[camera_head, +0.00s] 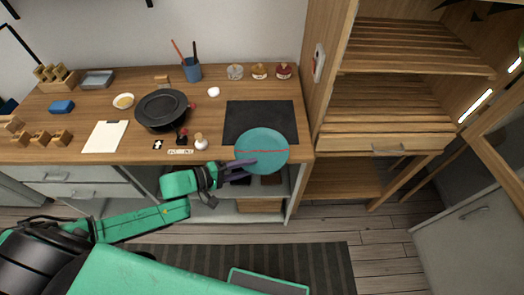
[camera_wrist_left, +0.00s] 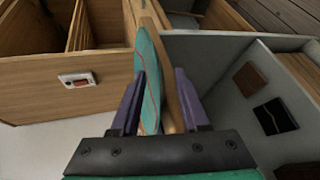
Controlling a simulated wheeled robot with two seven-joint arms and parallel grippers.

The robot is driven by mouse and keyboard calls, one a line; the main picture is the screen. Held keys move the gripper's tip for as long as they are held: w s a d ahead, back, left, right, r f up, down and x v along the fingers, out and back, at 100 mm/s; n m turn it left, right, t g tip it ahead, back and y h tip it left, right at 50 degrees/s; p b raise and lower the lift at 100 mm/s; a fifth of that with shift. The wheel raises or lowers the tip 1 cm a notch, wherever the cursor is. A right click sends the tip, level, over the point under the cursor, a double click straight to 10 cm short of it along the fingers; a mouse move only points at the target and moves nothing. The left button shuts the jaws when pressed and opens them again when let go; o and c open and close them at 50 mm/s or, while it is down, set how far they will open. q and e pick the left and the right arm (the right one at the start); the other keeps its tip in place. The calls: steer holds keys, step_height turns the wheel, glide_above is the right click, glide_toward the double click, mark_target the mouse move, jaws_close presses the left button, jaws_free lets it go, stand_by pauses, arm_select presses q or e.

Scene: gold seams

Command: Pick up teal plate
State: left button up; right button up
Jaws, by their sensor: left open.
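The teal plate (camera_head: 264,146) has a thin red seam across it. It lies at the right end of the wooden counter, partly over the black panel, and its near rim reaches past the counter's front edge. My left gripper (camera_head: 245,170) is at the plate's near left rim, with its purple fingers open. In the left wrist view, the plate (camera_wrist_left: 149,75) shows edge-on between the two fingers (camera_wrist_left: 160,95), beside the wooden counter edge (camera_wrist_left: 178,70). I cannot tell whether either finger touches the plate. My right gripper is not in view.
The black panel (camera_head: 245,112) lies beneath the plate's far side. A black pan (camera_head: 161,108), a white clipboard (camera_head: 105,136) and a blue cup with utensils (camera_head: 192,70) stand further left. A tall wooden shelf unit (camera_head: 390,125) rises right of the counter. Open shelves lie below the plate.

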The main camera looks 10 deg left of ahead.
arm_select(q)
steer(key=shift+s+a, duration=0.1)
jaws_close()
stand_by(1.2)
